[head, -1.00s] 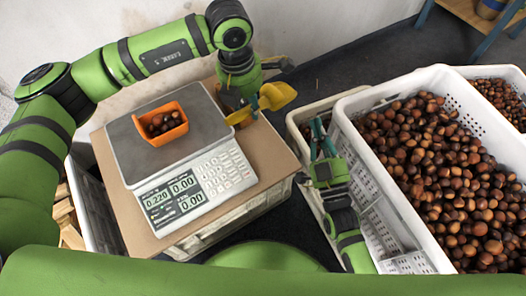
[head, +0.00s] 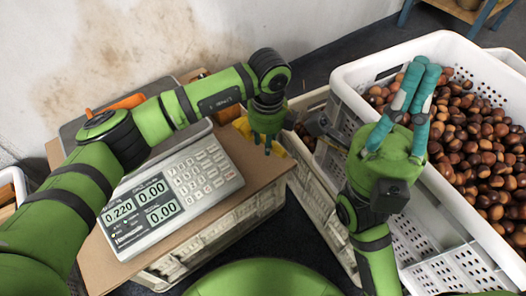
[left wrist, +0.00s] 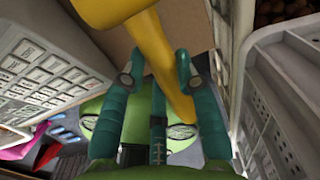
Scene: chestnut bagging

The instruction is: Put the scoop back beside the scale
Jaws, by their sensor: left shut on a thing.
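The yellow scoop (head: 243,127) is in my left gripper (head: 266,148), near the board's right edge and to the right of the scale. The arm and gripper partly hide it. In the left wrist view the yellow scoop (left wrist: 172,75) passes between the teal fingers, which are shut on it. The scale (head: 205,178) stands on the board, its display reading 0.220. My left arm covers much of its plate.
An orange tray (head: 128,101) on the scale is mostly hidden by my left arm. The brown board (head: 225,208) lies on a white crate. A large white crate (head: 352,82) of chestnuts (head: 478,135) stands at right. Bare board lies right of the scale.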

